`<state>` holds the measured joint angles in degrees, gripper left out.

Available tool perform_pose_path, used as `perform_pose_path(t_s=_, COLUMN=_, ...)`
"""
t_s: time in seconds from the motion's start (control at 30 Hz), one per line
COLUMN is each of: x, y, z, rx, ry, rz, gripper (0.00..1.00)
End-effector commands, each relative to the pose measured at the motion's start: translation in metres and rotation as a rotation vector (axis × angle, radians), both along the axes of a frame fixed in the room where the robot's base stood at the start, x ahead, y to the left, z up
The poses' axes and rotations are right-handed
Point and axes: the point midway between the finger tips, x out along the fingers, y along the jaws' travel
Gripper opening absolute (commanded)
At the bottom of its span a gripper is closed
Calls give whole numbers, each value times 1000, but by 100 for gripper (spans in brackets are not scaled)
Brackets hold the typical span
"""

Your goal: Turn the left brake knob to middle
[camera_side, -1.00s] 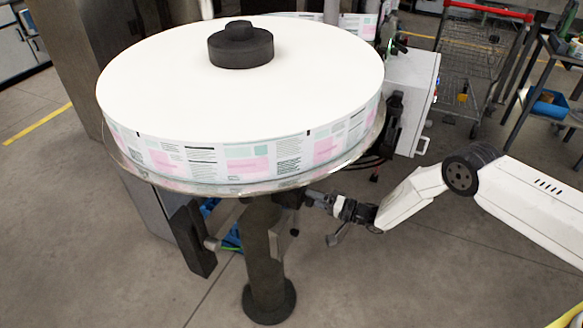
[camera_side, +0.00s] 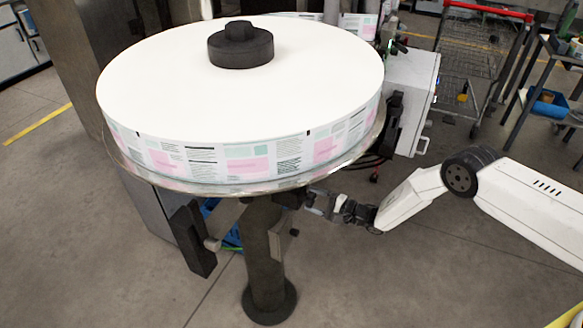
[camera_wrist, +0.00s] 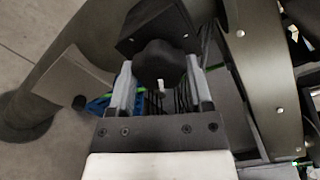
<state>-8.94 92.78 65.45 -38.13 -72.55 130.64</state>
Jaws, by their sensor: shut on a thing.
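The brake knob (camera_wrist: 158,62) is a dark lobed knob with a small white mark on its face. It shows in the wrist view in front of a black block (camera_wrist: 152,25). My gripper (camera_wrist: 158,78) has one grey finger on each side of the knob and is shut on it. The white mark is on the side of the knob towards my gripper's palm. In the side view my gripper (camera_side: 312,200) reaches in from the right under the reel's rim, and the knob cannot be made out there.
The large label reel (camera_side: 240,95) lies on its disc right above my gripper. A dark column (camera_side: 268,265) stands below the reel. A grey-white box (camera_side: 412,95) is at the right of the reel. The floor at the lower right is open.

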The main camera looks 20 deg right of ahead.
Motion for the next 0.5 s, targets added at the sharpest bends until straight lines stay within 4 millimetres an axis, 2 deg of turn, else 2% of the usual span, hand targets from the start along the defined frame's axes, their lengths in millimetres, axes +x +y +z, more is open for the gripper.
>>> perform_pose_path(t_s=0.5, x=0, y=-1, z=0, rx=34, ry=32, rz=-1, gripper=6)
